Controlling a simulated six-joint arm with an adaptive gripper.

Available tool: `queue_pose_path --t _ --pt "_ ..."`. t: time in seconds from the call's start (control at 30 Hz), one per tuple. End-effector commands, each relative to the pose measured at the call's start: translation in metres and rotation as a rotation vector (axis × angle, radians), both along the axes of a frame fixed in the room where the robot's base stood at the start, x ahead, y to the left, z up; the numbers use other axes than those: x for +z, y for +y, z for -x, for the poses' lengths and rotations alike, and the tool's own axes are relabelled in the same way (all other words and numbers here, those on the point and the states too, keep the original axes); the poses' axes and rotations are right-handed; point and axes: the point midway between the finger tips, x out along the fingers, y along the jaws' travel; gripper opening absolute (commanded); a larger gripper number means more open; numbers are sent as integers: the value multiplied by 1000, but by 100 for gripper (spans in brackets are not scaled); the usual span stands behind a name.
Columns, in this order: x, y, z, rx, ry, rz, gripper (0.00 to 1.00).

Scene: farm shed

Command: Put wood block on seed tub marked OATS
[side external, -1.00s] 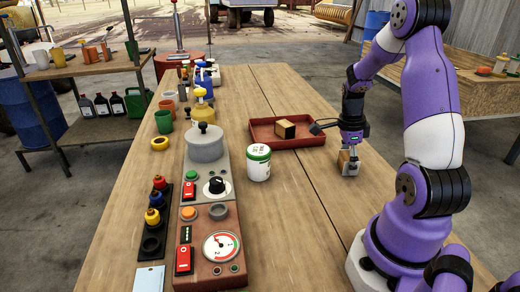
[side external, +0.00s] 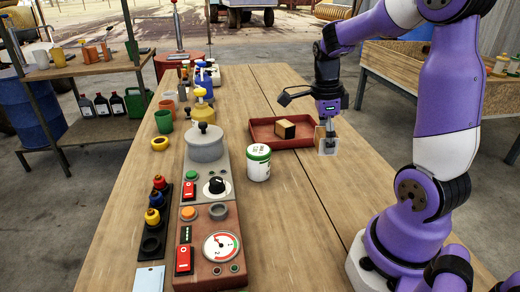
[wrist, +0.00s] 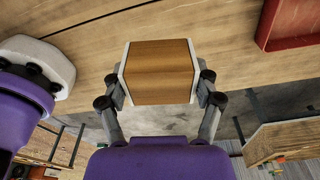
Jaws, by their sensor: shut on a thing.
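My gripper (side external: 326,146) is shut on a wood block (wrist: 158,72), which fills the space between the fingers in the wrist view. In the side view the fingers partly hide the block, by the right end of the red tray. The seed tub (side external: 258,163) is white with a green band around its top and stands upright on the table, left of my gripper and apart from it. Its label is too small to read in full.
The red tray (side external: 262,131) holds another block (side external: 285,130), tan and dark. A control panel (side external: 207,222) with knobs and a gauge runs along the table left of the tub. Pots and bottles stand farther back. The table right of the tub is clear.

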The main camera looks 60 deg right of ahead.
Motion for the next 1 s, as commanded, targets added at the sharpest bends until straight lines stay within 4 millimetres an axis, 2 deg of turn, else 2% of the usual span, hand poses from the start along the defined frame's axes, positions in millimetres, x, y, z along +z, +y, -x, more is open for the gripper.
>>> queue_pose_path --t 0.17,0.37,0.5,0.6,0.77,1.0 --pt "13 15 -18 17 0 5 32" --pt "26 29 -74 90 7 15 32" --pt "31 46 -111 139 5 12 32" --pt "33 59 -129 165 3 7 32" --pt "26 68 -140 181 3 4 32" --pt "-9 68 -141 180 1 1 32"
